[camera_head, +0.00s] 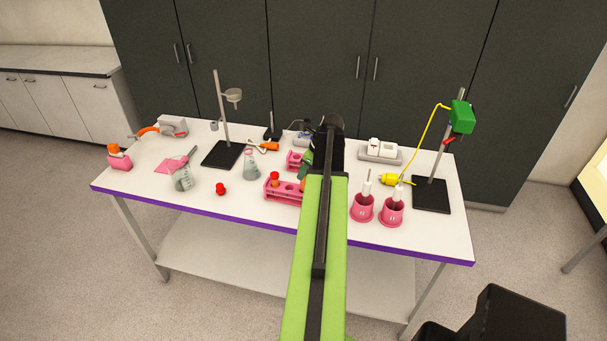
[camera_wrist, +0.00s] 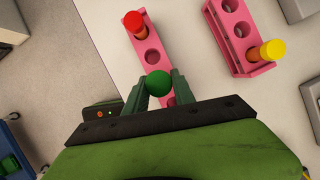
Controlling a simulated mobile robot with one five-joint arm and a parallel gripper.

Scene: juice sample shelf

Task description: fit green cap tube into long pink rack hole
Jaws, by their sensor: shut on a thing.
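My gripper (camera_wrist: 158,90) is shut on the green cap tube (camera_wrist: 158,82). In the wrist view its round green cap shows between the fingertips, and the tube's body is hidden below the cap. The long pink rack (camera_wrist: 165,72) lies under and just beyond the fingers. I cannot tell whether the green cap tube touches the rack. In the head view the long pink rack (camera_head: 287,196) is partly hidden by my arm.
A shorter pink rack (camera_wrist: 241,68) with a yellow-capped tube (camera_wrist: 271,50) stands to the right in the wrist view.

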